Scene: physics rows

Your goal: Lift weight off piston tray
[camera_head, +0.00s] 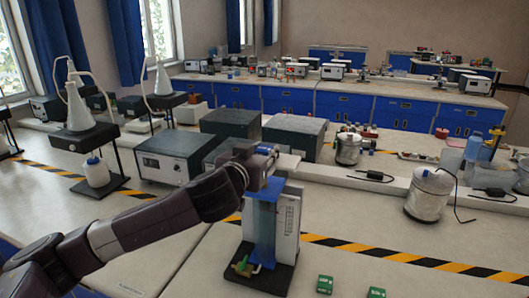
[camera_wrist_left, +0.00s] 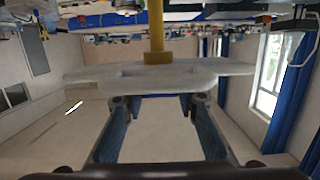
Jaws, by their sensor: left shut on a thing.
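The piston apparatus (camera_head: 263,222) stands on the near bench in the head view, with a blue-tinted cylinder, a white scale panel (camera_head: 288,218) and a dark base. My left gripper (camera_head: 270,168) is at its top. The left wrist view shows both fingers of my left gripper (camera_wrist_left: 158,103) shut at a pale, flat, slotted plate (camera_wrist_left: 100,77); it also shows beside the gripper in the head view (camera_head: 289,161). A yellow rod (camera_wrist_left: 156,35) meets the plate. I cannot tell weight from tray here, nor whether they are apart. My right gripper is not in view.
Dark boxes (camera_head: 226,122) and a grey-fronted instrument (camera_head: 165,165) stand behind my left arm. A metal can (camera_head: 428,194) stands to the right. Green blocks (camera_head: 324,284) lie near the front edge. Striped tape (camera_head: 390,255) crosses the bench, with clear room around it.

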